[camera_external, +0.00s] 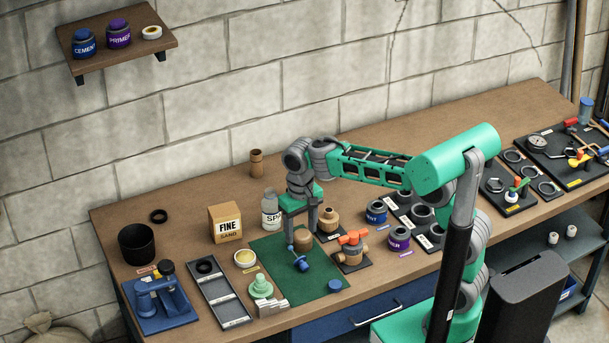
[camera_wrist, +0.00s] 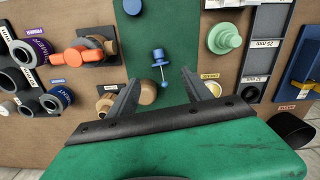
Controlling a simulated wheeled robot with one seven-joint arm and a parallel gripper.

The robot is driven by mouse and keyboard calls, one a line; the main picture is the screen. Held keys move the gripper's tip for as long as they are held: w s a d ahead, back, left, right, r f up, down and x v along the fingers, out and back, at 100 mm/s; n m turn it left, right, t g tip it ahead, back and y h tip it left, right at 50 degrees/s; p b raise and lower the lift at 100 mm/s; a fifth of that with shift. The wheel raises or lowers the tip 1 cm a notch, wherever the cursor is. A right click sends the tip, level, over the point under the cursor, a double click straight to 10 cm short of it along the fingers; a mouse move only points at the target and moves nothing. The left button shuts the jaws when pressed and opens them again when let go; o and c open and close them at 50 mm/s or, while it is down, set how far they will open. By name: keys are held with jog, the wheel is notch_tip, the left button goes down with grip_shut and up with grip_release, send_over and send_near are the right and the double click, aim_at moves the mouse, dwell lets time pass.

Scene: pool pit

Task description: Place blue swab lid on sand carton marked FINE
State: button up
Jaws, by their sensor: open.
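The blue swab lid (camera_external: 301,264) lies on the green mat, with a thin stem and a small blue ball end. In the wrist view the lid (camera_wrist: 158,55) is ahead of the fingers, its stem pointing toward the gap between them. My gripper (camera_external: 302,238) is open and empty above the mat, close to the lid and apart from it. Its two dark fingers (camera_wrist: 161,77) show in the wrist view. The sand carton marked FINE (camera_external: 226,223) is a tan box standing upright left of the mat. I cannot make out the carton in the wrist view.
A tan round piece (camera_external: 304,240) stands close to my fingers. A yellow tin (camera_external: 245,258), a pale green stepped piece (camera_external: 261,286) and an orange-handled valve (camera_external: 352,249) surround the mat (camera_external: 322,277). A blue cap (camera_external: 335,285) lies at its front edge.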

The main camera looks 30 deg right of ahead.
jog(key=s+d+r+t, duration=0.1)
jog(key=s+d, duration=0.2)
jog(key=d, duration=0.6)
jog(key=s+d+m+t, duration=0.1)
jog(key=s+d, duration=0.1)
jog(key=d, duration=0.7)
jog(key=shift+s+r, duration=0.4)
jog(key=shift+m+t, duration=0.3)
jog(key=shift+t, duration=0.4)
jog(key=s+d+f, duration=0.1)
jog(key=s+d, duration=0.1)
jog(key=s+d+f, duration=0.1)
jog(key=s+d, duration=0.1)
jog(key=s+d+f, duration=0.1)
jog(key=s+d, duration=0.1)
jog(key=shift+d+f, duration=0.15)
jog(key=shift+f, duration=0.1)
